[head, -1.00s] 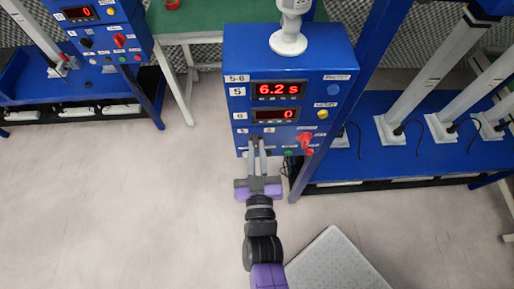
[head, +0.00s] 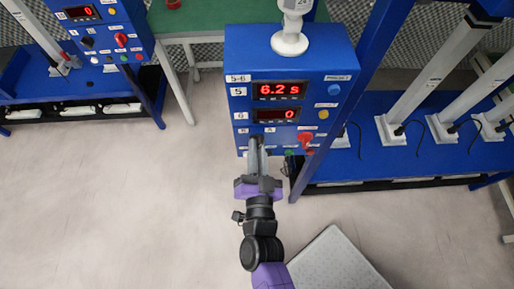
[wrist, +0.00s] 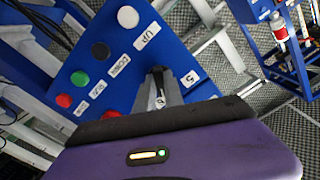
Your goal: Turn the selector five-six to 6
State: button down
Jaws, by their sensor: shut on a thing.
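The blue control box (head: 237,60) labelled 5-6 stands at the centre of the head view. Its selector is a small black knob (wrist: 157,76) low on the left of the front panel, mostly hidden by my fingers. A label 5 (wrist: 190,78) shows beside it in the wrist view. My gripper (head: 257,145) reaches the panel from below and is shut on the selector. In the wrist view, the fingers (wrist: 170,95) close around the knob. Which label the knob points to is hard to tell.
The upper display (head: 279,90) reads 6.2 s and the lower display (head: 277,115) reads 0. A red rotary switch (head: 305,139) is right of my gripper. White (wrist: 128,17), black, green and red buttons line the panel. Open floor lies left.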

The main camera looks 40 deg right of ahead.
dwell(0.4)
jog(key=c, duration=1.4)
grip_release()
jog(key=shift+c, duration=0.2)
jog(key=b+v, duration=0.1)
jog(key=v, duration=0.7)
jog(key=shift+w, duration=0.1)
